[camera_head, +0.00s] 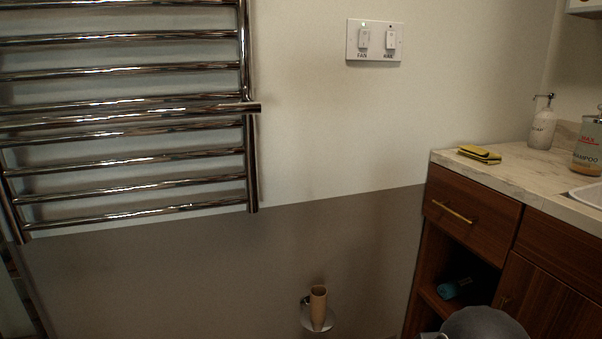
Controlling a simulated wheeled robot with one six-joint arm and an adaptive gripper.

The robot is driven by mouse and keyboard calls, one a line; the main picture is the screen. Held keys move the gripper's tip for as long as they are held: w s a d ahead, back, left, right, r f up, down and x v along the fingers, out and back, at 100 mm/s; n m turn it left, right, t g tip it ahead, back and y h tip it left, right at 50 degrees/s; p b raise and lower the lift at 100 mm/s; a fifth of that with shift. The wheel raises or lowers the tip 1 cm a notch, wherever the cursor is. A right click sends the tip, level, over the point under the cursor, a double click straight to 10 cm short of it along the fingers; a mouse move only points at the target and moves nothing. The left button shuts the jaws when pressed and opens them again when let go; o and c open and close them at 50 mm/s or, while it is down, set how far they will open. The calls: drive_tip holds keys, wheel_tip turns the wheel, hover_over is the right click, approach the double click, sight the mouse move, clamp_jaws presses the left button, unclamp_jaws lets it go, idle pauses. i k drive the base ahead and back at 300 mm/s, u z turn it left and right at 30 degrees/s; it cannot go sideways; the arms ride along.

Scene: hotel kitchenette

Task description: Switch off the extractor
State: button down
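A white wall plate (374,41) with two switches is on the wall, up and right of the picture's middle. The left switch (364,39) is labelled FAN and has a small green light above it. The right switch (391,40) has a label that looks like WAKE or a similar word, too small to read surely. No switch is labelled extractor. My gripper is not in view.
A chrome towel rail (130,125) covers the left wall. A wooden cabinet (472,213) stands at right, with a yellow cloth (480,153), soap bottle (543,127) and shampoo container (588,146) on top. A paper roll holder (317,312) is low on the wall. The wall around the plate is clear.

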sight(364, 35)
drive_tip(key=z, duration=0.6)
drive_tip(key=k, duration=0.6)
drive_tip(key=z, duration=0.8)
